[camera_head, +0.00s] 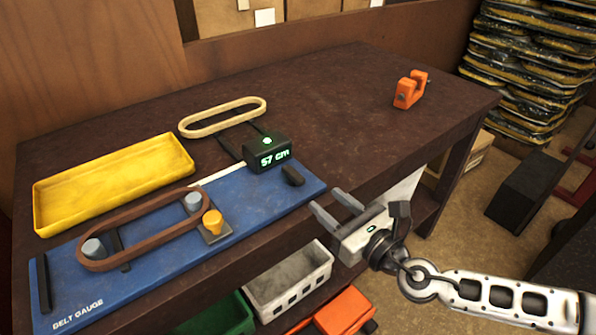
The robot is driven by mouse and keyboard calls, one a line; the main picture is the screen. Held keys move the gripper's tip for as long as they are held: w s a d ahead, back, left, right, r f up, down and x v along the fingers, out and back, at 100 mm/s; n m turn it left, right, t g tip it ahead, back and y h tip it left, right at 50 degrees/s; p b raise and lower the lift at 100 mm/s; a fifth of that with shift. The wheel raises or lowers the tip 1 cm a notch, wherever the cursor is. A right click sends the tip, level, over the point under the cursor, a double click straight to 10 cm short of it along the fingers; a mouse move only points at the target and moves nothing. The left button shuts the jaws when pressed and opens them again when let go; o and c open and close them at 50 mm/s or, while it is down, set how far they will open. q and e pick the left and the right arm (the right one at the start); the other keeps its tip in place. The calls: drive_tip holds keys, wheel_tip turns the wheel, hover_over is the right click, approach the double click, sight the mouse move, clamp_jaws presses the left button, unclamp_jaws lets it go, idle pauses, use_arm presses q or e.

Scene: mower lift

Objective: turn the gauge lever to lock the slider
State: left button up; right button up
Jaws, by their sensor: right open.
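The blue belt gauge board (190,262) lies on the dark table, with a brown belt (137,222) looped around two grey pegs. An orange knob (212,220) stands on a small dark plate beside the right peg. A black display box (267,155) at the board's far end reads 57 cm. A small black block (292,175) sits near the board's right edge. Which part is the gauge lever is not certain. My right gripper (331,202) is open and empty, just off the board's right end, apart from the knob and block. My left gripper is not in view.
A yellow tray (110,182) and a pale belt loop (222,117) lie behind the board. An orange clamp-like object (410,89) stands at the table's far right. A grey bin (290,280) is below the front edge. The table's middle right is clear.

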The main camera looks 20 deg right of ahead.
sight(298, 176)
drive_tip(key=p+x, duration=0.1)
drive_tip(key=x, duration=0.9)
drive_tip(key=shift+w+a, duration=0.1)
drive_tip(key=shift+w, duration=0.1)
drive_tip(key=shift+f, duration=0.1)
clamp_jaws()
